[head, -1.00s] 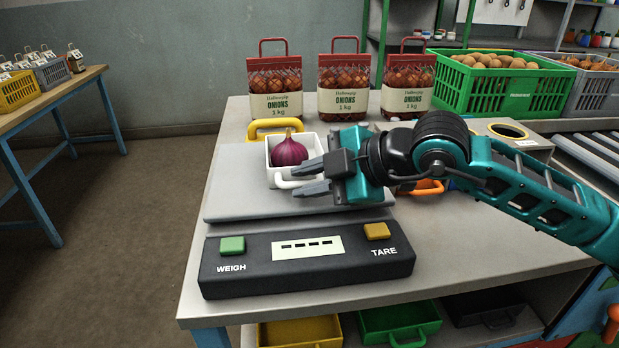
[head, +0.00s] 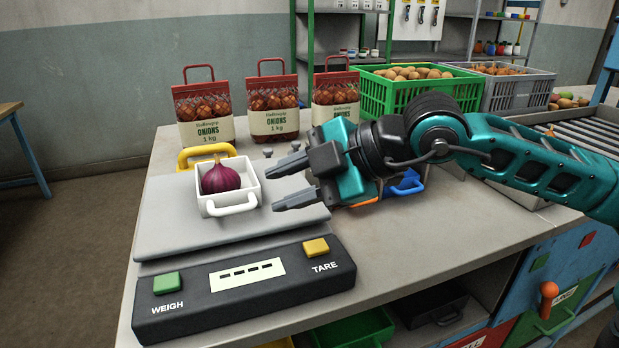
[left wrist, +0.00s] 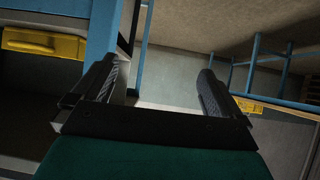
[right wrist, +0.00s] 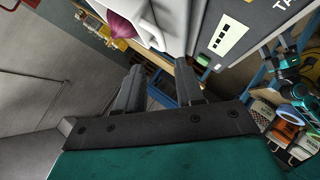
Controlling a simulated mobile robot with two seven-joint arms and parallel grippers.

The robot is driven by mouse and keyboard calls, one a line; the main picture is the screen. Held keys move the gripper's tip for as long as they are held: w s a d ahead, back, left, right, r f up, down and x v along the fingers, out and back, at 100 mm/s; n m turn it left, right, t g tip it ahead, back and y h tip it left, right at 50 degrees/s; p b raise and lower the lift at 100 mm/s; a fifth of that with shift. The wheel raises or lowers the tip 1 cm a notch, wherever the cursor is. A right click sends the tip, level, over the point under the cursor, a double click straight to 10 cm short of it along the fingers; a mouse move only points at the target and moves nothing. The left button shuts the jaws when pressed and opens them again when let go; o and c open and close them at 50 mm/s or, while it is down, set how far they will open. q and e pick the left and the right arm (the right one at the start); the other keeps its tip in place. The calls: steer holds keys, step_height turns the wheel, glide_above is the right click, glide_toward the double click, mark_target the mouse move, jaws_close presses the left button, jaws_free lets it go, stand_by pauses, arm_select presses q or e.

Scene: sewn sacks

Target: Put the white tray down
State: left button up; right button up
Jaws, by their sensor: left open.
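The white tray (head: 243,190) stands level on the grey plate of the scale (head: 160,225), its white handle toward the front. A red onion (head: 220,179) lies in it. The tray and onion also show at the top of the right wrist view (right wrist: 160,14). My right gripper (head: 284,187) is open and empty, just right of the tray and apart from it, with its fingers pointing toward it. My left gripper (left wrist: 158,78) is open and empty in the left wrist view, away from the tray; it does not show in the head view.
A yellow handle (head: 205,153) shows right behind the white tray. Several onion bags (head: 272,112) stand at the back of the table. A green crate (head: 375,96) of potatoes stands at the back right. A blue handle (head: 408,185) shows beside my right gripper.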

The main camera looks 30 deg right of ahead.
arm_select(q)
steer(key=shift+w+d+b, duration=0.3)
steer(key=shift+d+b, duration=0.15)
steer(key=shift+b, duration=0.25)
arm_select(e)
steer(key=v, duration=0.3)
steer(key=shift+s+d+r, duration=0.15)
steer(key=shift+s, duration=0.1)
